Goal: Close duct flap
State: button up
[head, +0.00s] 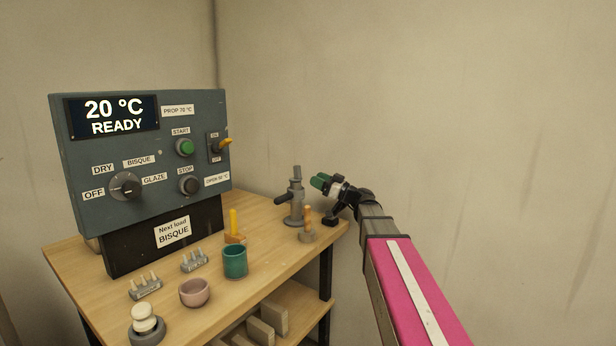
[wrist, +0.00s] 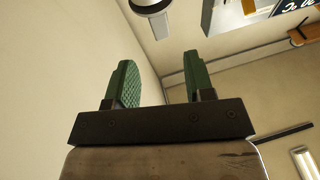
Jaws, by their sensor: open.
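My gripper (head: 322,182) is raised just right of the table's back right corner in the head view, near a grey upright fitting. In the wrist view my gripper (wrist: 160,78) shows two green ribbed fingers spread apart with nothing between them. A pale round pipe-like part (wrist: 150,8) is cut off at the top edge of the wrist view, beyond the fingers. It may belong to the duct, but I cannot tell. I cannot make out a flap in either view.
A grey control panel (head: 60,160) reading 20 °C READY stands on a wooden table (head: 70,262). A grey fitting with a side handle (head: 296,200), a green cup (head: 235,263), a pink bowl (head: 195,293) and small props stand there. The wall (head: 450,110) is bare.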

aim_at(294, 179)
jog(key=shift+v, duration=1.6)
jog(key=w+a+r+h, duration=0.1)
jog(key=w+a, duration=0.1)
jog(key=a, duration=0.2)
jog(key=w+a+g+h, duration=0.1)
jog(key=w+a, duration=0.1)
jog(key=a, duration=0.2)
jog(key=w+a+r+h, duration=0.1)
jog(key=w+a, duration=0.1)
jog(key=a, duration=0.2)
jog(key=shift+w+r+g, duration=0.1)
jog(key=shift+r+g, duration=0.2)
grip_shut()
